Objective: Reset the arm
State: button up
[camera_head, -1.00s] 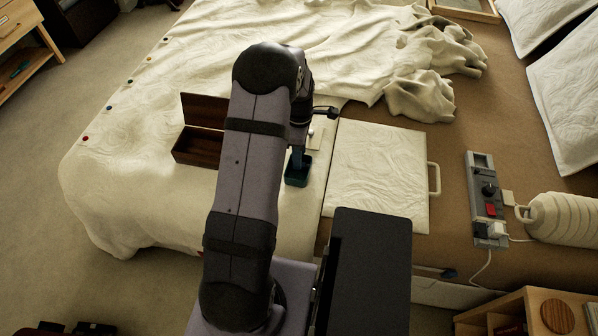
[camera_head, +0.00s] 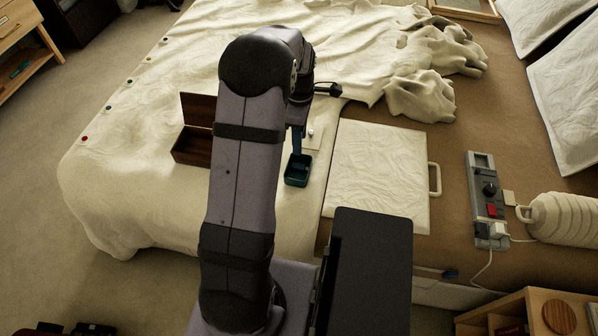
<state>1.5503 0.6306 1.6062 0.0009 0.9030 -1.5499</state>
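My arm crosses the middle of the head view. My gripper (camera_head: 298,140) hangs at its far end, partly hidden by my own wrist and forearm. It is above the back edge of a small dark green open box (camera_head: 298,171) on the bed. The fingers are too small and dark to show whether they are open, or whether they hold anything. The inside of the green box looks empty from here.
An open brown wooden box (camera_head: 193,147) stands left of my arm. A white flat case with a handle (camera_head: 378,175) lies to the right. A grey switch panel (camera_head: 487,198) and a ribbed white cylinder (camera_head: 565,218) are farther right. Rumpled cloth (camera_head: 425,75) lies behind.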

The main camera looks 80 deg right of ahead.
jog(key=shift+r, duration=0.1)
dwell(0.6)
jog(key=w+a+f+m+y+p, duration=0.1)
jog(key=a+f+m, duration=0.1)
jog(key=a+m, duration=0.6)
jog(key=w+a+f+m+y, duration=0.1)
jog(key=w+a+f+m, duration=0.1)
jog(key=a+m, duration=0.55)
jog(key=w+a+r+n+p, duration=0.3)
jog(key=w+a+r+n, duration=0.2)
jog(key=a, duration=0.5)
jog(key=w+a+r+n+h+p, duration=0.1)
jog(key=w+a+r+n+p, duration=0.2)
jog(key=a, duration=0.7)
jog(key=w+a+r+n+h+p, duration=0.1)
jog(key=w+a+r+n+p, duration=0.2)
jog(key=w+a+r+n, duration=0.4)
jog(key=w+a+r, duration=0.3)
jog(key=shift+a+p, duration=0.35)
jog(key=shift+a, duration=0.05)
